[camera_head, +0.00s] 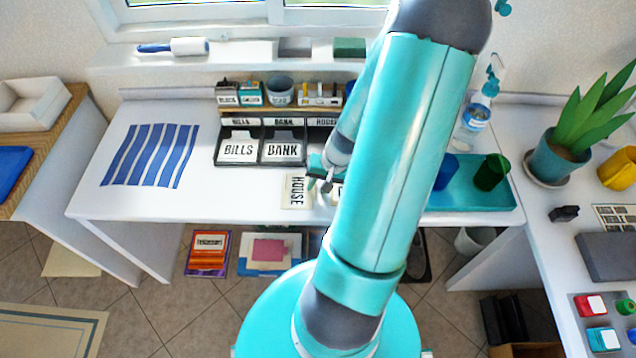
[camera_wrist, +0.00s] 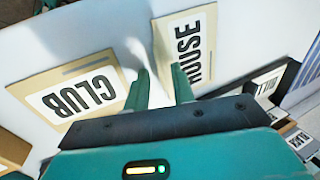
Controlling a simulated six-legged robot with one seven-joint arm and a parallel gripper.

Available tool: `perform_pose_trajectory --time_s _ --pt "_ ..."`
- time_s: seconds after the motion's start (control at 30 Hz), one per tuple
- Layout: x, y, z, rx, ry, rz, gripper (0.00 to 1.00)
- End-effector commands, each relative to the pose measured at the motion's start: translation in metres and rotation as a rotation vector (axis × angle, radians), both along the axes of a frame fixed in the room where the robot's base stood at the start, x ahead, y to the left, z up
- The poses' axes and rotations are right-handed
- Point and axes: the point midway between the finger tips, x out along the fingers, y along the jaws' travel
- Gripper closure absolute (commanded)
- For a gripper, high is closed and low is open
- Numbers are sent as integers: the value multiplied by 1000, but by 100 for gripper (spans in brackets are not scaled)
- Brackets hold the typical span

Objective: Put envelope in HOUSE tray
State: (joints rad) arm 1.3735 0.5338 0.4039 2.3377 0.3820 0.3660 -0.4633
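The HOUSE envelope (camera_head: 297,191), cream with a white label, lies on the white desk in front of the trays. It also shows in the wrist view (camera_wrist: 187,45), beyond my right finger. A CLUB envelope (camera_wrist: 80,95) lies beside it. My gripper (camera_wrist: 160,72) is low over the desk with its fingers apart, nothing visibly held between them. In the head view my gripper (camera_head: 322,178) is at the HOUSE envelope's right end; contact cannot be told. The HOUSE tray's label (camera_head: 325,121) shows at the right of the tray row; my arm hides most of that tray.
The black tray unit (camera_head: 219,160) holds BILLS and BANK envelopes. A blue-striped mat (camera_head: 150,156) lies on the left. A teal tray (camera_head: 465,198) with cups stands on the right. The desk between mat and trays is clear.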

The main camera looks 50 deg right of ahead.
Motion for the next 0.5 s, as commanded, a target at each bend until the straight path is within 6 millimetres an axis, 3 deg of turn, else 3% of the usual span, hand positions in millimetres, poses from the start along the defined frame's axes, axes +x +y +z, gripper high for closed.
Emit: perform_pose_trajectory --time_s 0.27,0.5 --pt "1 -1 6 -3 -1 1 75" --pt "-8 -10 40 -6 -1 -2 75"
